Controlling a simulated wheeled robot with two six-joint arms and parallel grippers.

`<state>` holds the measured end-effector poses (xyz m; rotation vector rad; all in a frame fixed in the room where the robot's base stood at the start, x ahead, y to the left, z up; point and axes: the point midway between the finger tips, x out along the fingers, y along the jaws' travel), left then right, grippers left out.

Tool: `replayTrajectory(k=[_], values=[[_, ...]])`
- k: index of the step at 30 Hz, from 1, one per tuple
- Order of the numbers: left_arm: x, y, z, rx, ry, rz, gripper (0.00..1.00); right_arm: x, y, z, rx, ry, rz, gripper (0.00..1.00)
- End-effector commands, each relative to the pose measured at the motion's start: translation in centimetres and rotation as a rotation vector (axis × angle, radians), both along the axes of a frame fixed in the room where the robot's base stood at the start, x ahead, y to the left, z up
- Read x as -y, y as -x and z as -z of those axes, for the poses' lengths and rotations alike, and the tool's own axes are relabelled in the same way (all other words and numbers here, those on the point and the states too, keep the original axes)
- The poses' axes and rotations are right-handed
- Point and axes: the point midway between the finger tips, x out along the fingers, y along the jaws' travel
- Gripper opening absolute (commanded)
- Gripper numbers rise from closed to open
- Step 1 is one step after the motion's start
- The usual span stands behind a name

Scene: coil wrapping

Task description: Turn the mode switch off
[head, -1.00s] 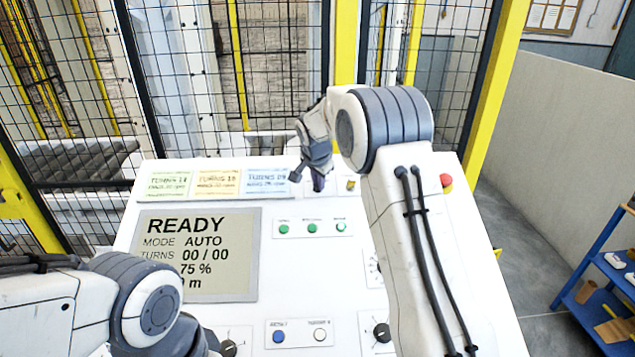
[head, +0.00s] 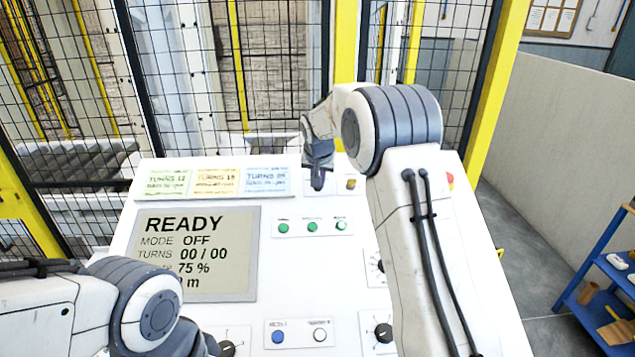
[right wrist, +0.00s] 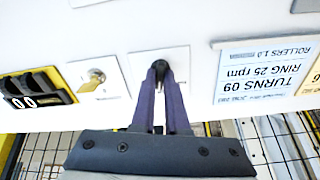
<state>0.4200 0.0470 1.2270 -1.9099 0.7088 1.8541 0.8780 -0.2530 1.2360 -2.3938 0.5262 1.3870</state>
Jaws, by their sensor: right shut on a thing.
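The mode switch is a small dark knob (right wrist: 161,67) on a white square plate (right wrist: 178,60) at the top of the control panel. My right gripper (head: 318,184) is shut on it, and in the right wrist view the two purple fingers (right wrist: 161,72) close around it and hide most of it. The display (head: 240,275) reads READY, MODE OFF, TURNS 00 / 00 and 75 %. My left arm comes in at the lower left, and its gripper is not visible.
A brass key switch (right wrist: 97,77) sits close beside the gripped knob. Job cards (head: 215,182) line the panel's upper left. Green buttons (head: 312,227) are below. A red button (head: 450,181) is at the right. A mesh fence (head: 270,70) stands behind.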

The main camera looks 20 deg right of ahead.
Motion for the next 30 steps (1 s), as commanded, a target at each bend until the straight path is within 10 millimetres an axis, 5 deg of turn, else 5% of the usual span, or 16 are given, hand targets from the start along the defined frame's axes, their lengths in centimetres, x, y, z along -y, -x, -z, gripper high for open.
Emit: replayTrajectory(k=[12, 29, 30], values=[[0.00, 0.00, 0.02, 0.000, 0.000, 0.000, 0.50, -0.07, -0.04, -0.04, -0.021, 0.077, -0.182, 0.00], [0.00, 0.00, 0.02, 0.000, 0.000, 0.000, 0.50, -0.08, -0.04, -0.03, -0.024, 0.089, -0.209, 0.00], [0.00, 0.00, 0.02, 0.000, 0.000, 0.000, 0.50, -0.08, -0.04, -0.04, -0.024, 0.089, -0.209, 0.27]])
